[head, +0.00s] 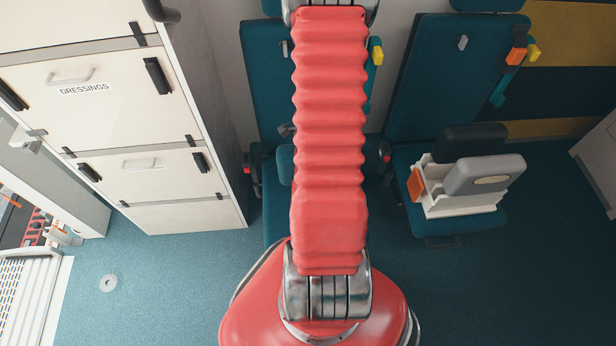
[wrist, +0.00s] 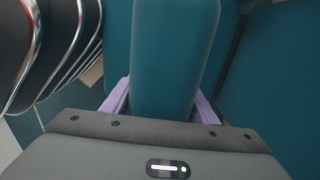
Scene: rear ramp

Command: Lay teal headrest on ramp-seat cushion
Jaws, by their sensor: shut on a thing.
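In the wrist view the teal headrest (wrist: 172,50) is a long padded block between the lilac fingers of my gripper (wrist: 160,108), which is shut on it. Flat teal upholstery (wrist: 262,85) shows behind and beside it. In the head view my red arm hides the gripper. A rounded teal piece, probably the headrest (head: 285,163), shows at the arm's left edge, in front of the left seat. That seat's teal cushion (head: 275,222) shows only as a strip left of the arm. I cannot tell whether the headrest touches the cushion.
A second teal seat (head: 470,228) at the right carries a white device (head: 470,202) with black and grey pads. A white drawer cabinet (head: 130,120), labelled DRESSINGS, stands close on the left. Blue floor (head: 540,285) is clear at the lower right.

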